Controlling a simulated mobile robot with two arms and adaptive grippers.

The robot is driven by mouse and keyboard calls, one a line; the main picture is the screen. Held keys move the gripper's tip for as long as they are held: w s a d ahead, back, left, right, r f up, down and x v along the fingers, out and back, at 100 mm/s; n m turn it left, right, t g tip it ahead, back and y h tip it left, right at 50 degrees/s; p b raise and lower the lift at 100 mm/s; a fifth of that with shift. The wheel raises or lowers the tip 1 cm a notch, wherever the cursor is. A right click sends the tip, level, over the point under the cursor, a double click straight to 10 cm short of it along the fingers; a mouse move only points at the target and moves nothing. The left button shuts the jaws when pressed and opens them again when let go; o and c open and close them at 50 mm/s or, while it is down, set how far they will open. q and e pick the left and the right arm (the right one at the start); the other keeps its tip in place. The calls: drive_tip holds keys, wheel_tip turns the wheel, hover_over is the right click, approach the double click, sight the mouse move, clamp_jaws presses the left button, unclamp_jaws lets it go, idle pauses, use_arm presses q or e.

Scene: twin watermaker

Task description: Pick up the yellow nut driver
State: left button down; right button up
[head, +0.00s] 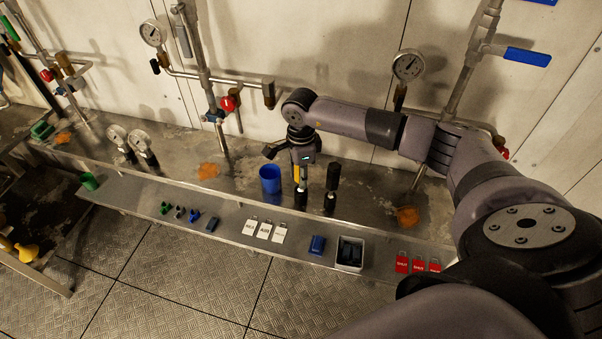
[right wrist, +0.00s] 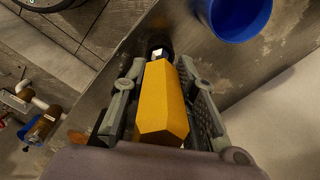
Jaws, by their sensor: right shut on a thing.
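The yellow nut driver (head: 297,172) stands upright below my right gripper (head: 301,164) in the head view, on the metal bench beside the blue cup. In the right wrist view its yellow hexagonal handle (right wrist: 163,105) lies between the two fingers of my right gripper (right wrist: 163,95), which are shut on it. Its metal shank and dark lower end show beyond the fingertips. I cannot tell whether its lower end still touches its support. My left gripper is not in view.
The blue cup (head: 270,179) stands close left of the driver, and a black-handled tool (head: 332,185) stands close right. White tags (head: 264,230), a blue block (head: 317,244), a grey bin (head: 350,254) and red tags (head: 418,265) lie along the front shelf. Pipes and gauges line the wall.

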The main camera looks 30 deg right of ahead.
drive_tip(key=shift+r, duration=0.1)
wheel_tip(320, 180, up, 20)
drive_tip(key=b, duration=0.4)
idle(0.3)
drive_tip(key=o, duration=0.6)
clamp_jaws()
idle(0.4)
